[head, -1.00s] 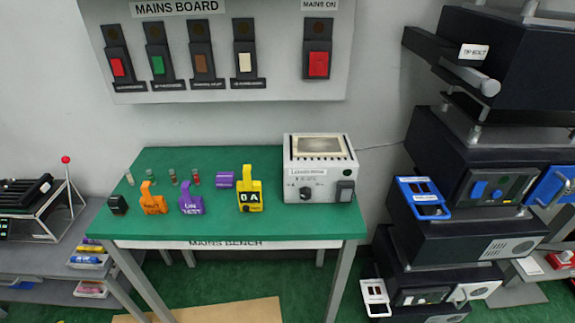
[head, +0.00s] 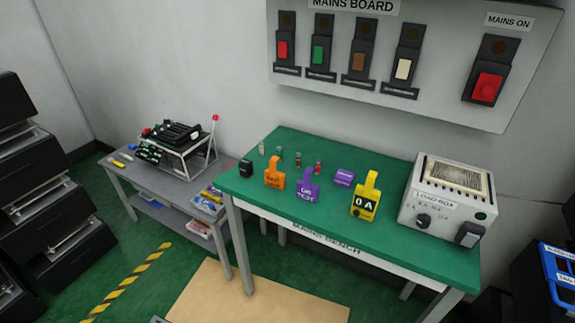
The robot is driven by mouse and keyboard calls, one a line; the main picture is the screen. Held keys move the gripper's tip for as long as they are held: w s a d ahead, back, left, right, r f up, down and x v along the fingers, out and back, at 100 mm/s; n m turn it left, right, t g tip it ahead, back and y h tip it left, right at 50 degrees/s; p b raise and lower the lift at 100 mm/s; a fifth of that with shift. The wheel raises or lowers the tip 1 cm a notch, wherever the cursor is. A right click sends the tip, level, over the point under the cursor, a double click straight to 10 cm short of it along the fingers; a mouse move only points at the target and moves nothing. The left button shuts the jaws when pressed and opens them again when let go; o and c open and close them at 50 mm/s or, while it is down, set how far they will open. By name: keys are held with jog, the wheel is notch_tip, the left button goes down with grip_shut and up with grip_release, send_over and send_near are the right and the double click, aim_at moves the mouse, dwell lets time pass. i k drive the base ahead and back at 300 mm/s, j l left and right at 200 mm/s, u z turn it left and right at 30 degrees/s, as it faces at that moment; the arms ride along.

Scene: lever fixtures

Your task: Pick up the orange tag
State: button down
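The orange tag (head: 274,174) stands on the green-topped mains bench (head: 397,232), toward its left end. It has a loop-shaped top and dark lettering on its front that I cannot read surely. A small black block (head: 246,168) sits to the left of the orange tag. My gripper is not in view.
Small cylinders (head: 298,159) and a purple block (head: 344,178) lie behind the tags. The load box (head: 448,200) fills the bench's right end. The mains board (head: 420,60) hangs above.

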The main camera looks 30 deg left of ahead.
aim_at(273, 178)
jog(key=z, duration=1.75)
jog(key=u, duration=2.75)
jog(key=i+j+u, duration=0.2)
jog(key=i, duration=0.2)
jog(key=i+j+u, duration=0.25)
jog(key=i, duration=0.15)
jog(key=i+u, duration=0.2)
jog(key=i, duration=0.2)
